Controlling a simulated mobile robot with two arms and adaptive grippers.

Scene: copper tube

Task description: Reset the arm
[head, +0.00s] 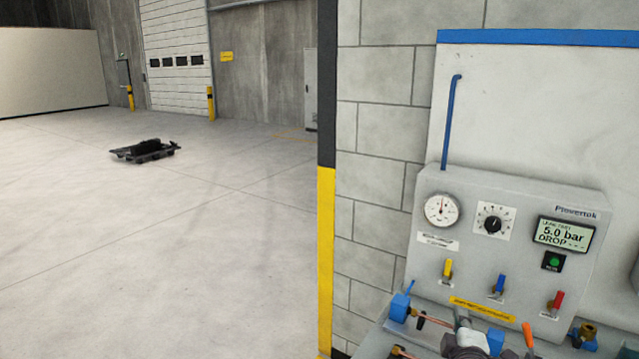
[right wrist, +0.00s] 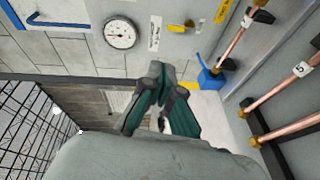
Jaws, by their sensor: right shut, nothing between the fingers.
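My right gripper (head: 463,322) shows at the bottom of the head view, in front of the test panel, partly cut off by the lower edge. In the right wrist view its dark green fingers (right wrist: 160,72) come together at the tips, shut and empty. Copper tubes lie to the right of it in that view: one runs from a blue block (right wrist: 211,80), and another (right wrist: 282,92) carries a label "5". My left gripper is not in view.
The grey test panel (head: 400,265) has a gauge (head: 441,210), a dial, a display reading 5.0 bar and yellow, blue and red levers. Blue blocks (head: 399,307) and fittings crowd its ledge. Open floor (head: 170,260) lies left, with a low black cart (head: 146,151).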

